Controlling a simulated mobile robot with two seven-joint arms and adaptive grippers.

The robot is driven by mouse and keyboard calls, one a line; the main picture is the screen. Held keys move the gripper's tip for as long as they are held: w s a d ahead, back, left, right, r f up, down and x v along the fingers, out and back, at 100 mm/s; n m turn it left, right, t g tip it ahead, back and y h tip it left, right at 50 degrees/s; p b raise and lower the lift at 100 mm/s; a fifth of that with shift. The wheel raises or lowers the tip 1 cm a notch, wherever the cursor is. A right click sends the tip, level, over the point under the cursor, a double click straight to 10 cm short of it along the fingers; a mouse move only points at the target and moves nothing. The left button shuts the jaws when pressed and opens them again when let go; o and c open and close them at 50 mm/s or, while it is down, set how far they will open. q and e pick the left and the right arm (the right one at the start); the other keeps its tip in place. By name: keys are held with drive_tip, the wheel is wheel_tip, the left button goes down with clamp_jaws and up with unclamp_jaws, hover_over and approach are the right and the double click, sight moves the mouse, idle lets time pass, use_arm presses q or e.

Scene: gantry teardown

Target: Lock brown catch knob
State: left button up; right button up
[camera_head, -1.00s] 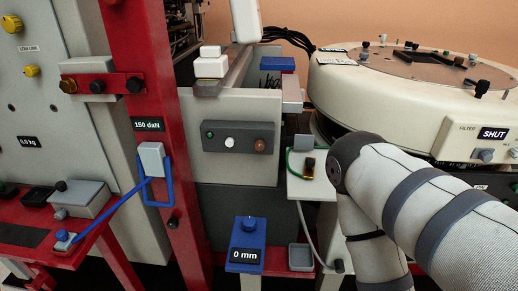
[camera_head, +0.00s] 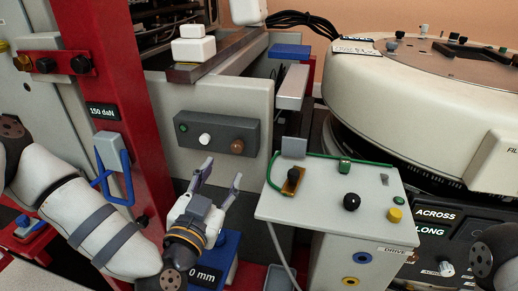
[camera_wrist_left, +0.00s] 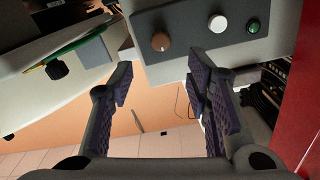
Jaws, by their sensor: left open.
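The brown catch knob (camera_head: 237,146) is a round knob at the right end of a dark grey control panel (camera_head: 218,133) on the pale machine front. A white knob (camera_head: 204,139) and a green button (camera_head: 183,127) sit to its left. My left gripper (camera_head: 222,174) is open and empty, below and slightly in front of the panel, fingers pointing up toward it. In the left wrist view, which is turned over, the brown knob (camera_wrist_left: 161,41) lies ahead between the two spread fingers (camera_wrist_left: 162,78), apart from them. My right gripper is out of view.
A pale drive box (camera_head: 325,212) with knobs and a green cable stands just right of my left gripper. A red post (camera_head: 103,85) with a blue-handled latch (camera_head: 112,160) stands to the left. The large round cream machine (camera_head: 425,110) fills the right.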

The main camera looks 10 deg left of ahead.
sight(236, 149)
use_arm(q)
drive_tip(key=w+b, duration=0.1)
drive_tip(key=w, duration=0.8)
drive_tip(key=shift+w+f, duration=0.15)
drive_tip(key=shift+w, duration=0.55)
drive_tip(key=shift+d, duration=0.1)
clamp_jaws()
